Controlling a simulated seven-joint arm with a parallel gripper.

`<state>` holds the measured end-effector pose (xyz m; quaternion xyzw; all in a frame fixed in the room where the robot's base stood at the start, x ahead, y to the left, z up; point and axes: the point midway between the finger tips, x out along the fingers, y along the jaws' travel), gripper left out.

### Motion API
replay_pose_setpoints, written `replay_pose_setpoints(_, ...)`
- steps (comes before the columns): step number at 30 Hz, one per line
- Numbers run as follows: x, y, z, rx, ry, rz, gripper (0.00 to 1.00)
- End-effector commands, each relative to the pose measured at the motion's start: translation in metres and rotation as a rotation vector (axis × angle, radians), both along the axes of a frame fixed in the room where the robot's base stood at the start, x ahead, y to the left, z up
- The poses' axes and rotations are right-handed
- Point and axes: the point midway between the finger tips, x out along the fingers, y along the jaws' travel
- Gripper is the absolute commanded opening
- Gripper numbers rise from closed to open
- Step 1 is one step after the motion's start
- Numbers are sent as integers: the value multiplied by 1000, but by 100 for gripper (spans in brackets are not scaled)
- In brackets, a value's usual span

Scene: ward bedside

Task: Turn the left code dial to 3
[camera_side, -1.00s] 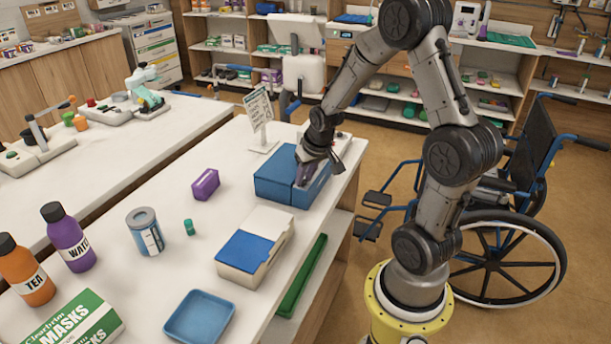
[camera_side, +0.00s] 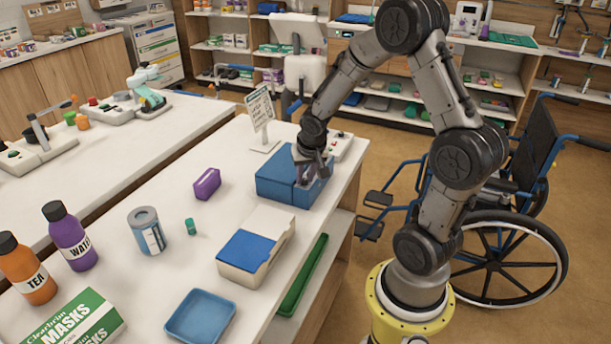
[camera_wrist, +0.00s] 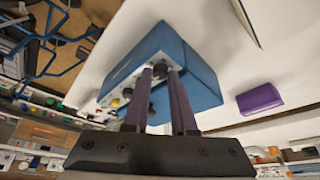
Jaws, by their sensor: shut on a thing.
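The blue box (camera_side: 278,180) stands near the far right edge of the table. In the wrist view, the box (camera_wrist: 190,62) shows a pale front face with small dark dials and a yellow spot (camera_wrist: 115,102). My gripper (camera_side: 306,178) is at the right end of the box in the side view. In the wrist view, my gripper (camera_wrist: 160,74) has its two long fingers on either side of a dark dial (camera_wrist: 160,70) and is shut on it. A second dark dial (camera_wrist: 127,92) sits beside it. I cannot read any numbers.
A sign on a stand (camera_side: 260,115) is behind the box, and a white device (camera_side: 342,144) is close to my gripper. A purple box (camera_side: 207,184) and a white-and-blue box (camera_side: 255,250) stand nearby. The table between them is clear.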

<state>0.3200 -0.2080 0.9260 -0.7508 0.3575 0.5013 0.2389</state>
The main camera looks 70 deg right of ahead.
Motion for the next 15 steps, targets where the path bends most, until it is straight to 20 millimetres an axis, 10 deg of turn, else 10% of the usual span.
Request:
replay_pose_setpoints(10, 0, 1, 0, 2, 1, -1, 0)
replay_pose_setpoints(11, 0, 1, 0, 2, 1, -1, 28)
replay_pose_setpoints(15, 0, 1, 0, 1, 0, -1, 37)
